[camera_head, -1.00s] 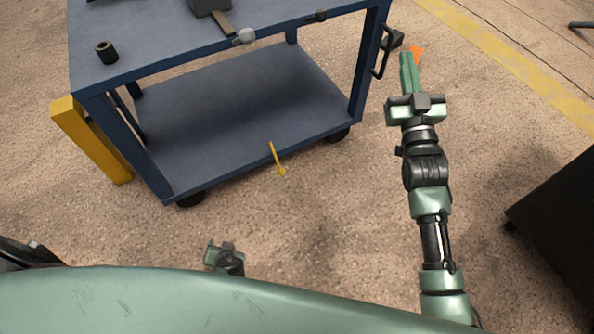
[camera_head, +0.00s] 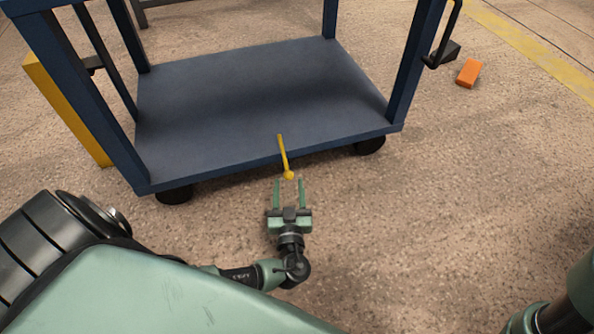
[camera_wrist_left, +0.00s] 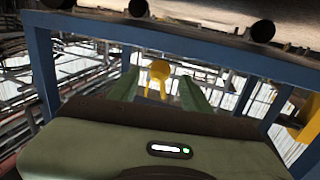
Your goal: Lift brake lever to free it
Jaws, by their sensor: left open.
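The brake lever (camera_head: 283,152) is a thin yellow rod with a round knob at its near end. It sticks out at the front edge of the lower shelf of the blue cart (camera_head: 200,172). My left gripper (camera_head: 288,183) is open, its two green fingers pointing at the cart, with the knob at or just beyond the fingertips. In the left wrist view the yellow knob (camera_wrist_left: 160,72) appears between the two fingers; contact cannot be told. My right gripper is out of view; only green and dark parts of that arm show at the lower right.
Black castors (camera_head: 370,145) stand under the cart. A yellow post (camera_head: 68,110) is at its left side, and a black handle (camera_head: 445,40) at its right. An orange block (camera_head: 468,73) lies on the floor beyond. The floor right of my left gripper is clear.

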